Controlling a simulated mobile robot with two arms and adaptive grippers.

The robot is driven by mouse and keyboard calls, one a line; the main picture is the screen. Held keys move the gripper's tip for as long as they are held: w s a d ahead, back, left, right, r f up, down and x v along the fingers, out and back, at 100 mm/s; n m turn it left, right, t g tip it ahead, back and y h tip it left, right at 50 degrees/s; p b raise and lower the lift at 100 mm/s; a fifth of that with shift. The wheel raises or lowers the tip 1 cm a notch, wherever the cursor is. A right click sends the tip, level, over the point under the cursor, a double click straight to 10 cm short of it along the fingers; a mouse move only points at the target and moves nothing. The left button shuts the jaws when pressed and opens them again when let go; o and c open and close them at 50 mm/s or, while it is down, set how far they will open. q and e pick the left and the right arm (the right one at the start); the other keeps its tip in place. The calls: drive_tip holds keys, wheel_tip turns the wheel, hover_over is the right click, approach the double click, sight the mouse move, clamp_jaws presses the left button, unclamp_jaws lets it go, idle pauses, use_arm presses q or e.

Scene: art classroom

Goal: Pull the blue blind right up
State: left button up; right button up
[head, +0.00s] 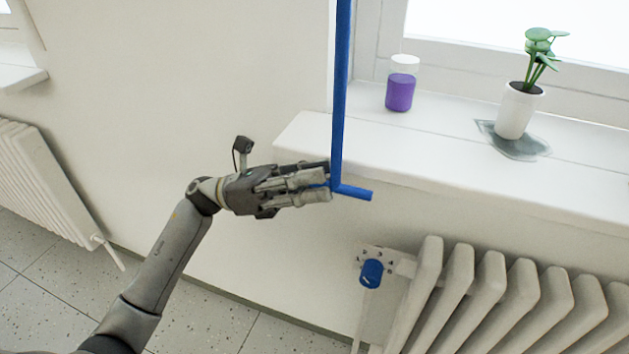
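A blue crank rod (341,90) hangs down in front of the window sill's left end in the head view. At its lower end it bends into a short blue handle (355,193) that points right. My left gripper (328,187) comes in from the left, and its fingertips are at the bend of the rod. The fingers lie close together there, but I cannot tell whether they grip the rod or only reach beside it. The blind itself is out of view, as is the rod's upper end. My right gripper is not in view.
On the white sill (455,160) stand a jar of purple liquid (400,91) and a potted plant (517,108) on a grey-green patch. Below is a white radiator (520,300) with a blue valve knob (371,273). Another radiator (42,180) is at the left. Bare wall lies between.

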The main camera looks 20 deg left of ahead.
use_arm(q)
drive_tip(key=shift+o, duration=1.3)
drive_tip(key=shift+s, duration=0.1)
